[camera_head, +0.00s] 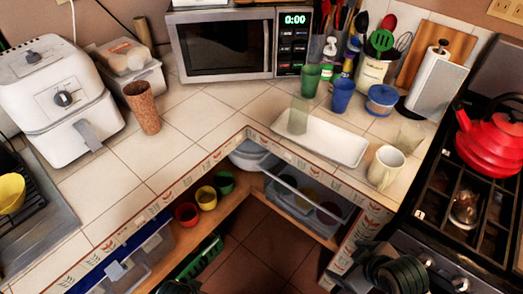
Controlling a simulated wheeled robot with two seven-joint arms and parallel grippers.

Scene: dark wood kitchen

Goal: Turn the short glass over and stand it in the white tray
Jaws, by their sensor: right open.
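The short glass (409,136) is clear and faint; it stands on the counter at the right, behind the cream mug (385,167) and near the stove. Which way its mouth faces cannot be told. The white tray (345,151) lies on the corner counter, left of the glass. A taller clear glass (298,116) stands at the tray's left end. My right gripper (378,266) is open at the bottom right, in front of the counter edge and well apart from the short glass.
The stove with a red kettle (490,140) is at the right. A brown cup (142,107) stands farther left.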

